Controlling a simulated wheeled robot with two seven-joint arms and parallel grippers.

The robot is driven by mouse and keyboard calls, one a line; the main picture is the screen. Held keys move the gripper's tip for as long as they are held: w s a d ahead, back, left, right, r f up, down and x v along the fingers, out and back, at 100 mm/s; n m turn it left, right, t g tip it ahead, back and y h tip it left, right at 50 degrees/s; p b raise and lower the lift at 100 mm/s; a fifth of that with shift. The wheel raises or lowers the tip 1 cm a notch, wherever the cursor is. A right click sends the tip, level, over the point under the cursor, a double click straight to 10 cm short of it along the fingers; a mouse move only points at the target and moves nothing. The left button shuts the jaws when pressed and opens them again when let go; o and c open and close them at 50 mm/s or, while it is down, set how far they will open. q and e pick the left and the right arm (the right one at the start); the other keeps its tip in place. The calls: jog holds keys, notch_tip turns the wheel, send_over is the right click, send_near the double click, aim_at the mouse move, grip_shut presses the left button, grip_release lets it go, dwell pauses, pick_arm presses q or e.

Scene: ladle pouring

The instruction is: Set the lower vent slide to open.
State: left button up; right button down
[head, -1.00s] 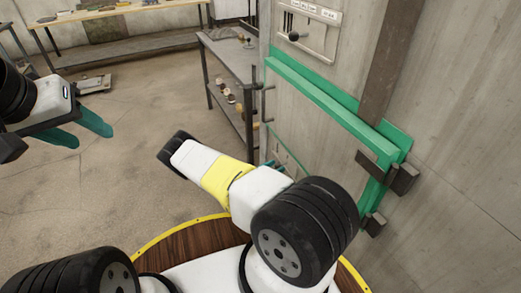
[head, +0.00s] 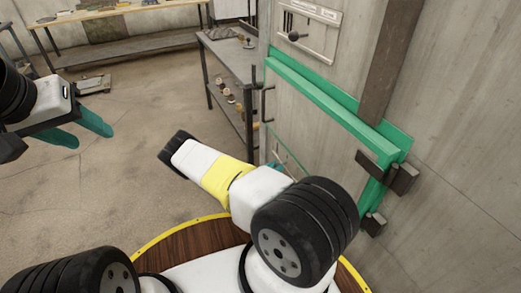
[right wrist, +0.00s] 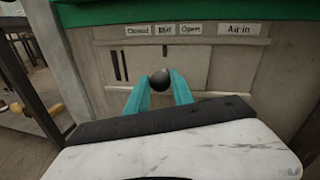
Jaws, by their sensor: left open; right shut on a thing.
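The lower vent slide's round dark knob (right wrist: 160,80) sits between the two teal fingers of my right gripper (right wrist: 157,90) in the right wrist view. My right gripper is shut on it. In the head view my right arm hides most of the lower vent; only teal fingertips (head: 275,168) show. My left gripper (head: 85,130) is open and empty, away at the left over the floor.
An upper vent slide with a dark knob (head: 294,36) is on the wall panel above. A green frame (head: 330,105) with dark brackets (head: 402,178) crosses the panel. A grey workbench (head: 232,60) stands beside the wall. The floor at left is mostly open.

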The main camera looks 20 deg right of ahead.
dwell(0.9)
jog(key=shift+s+d+f, duration=0.1)
jog(key=shift+s+d, duration=0.05)
jog(key=shift+s, duration=2.1)
jog(key=c, duration=1.1)
grip_release()
jog(key=shift+s, duration=0.1)
jog(key=v, duration=0.8)
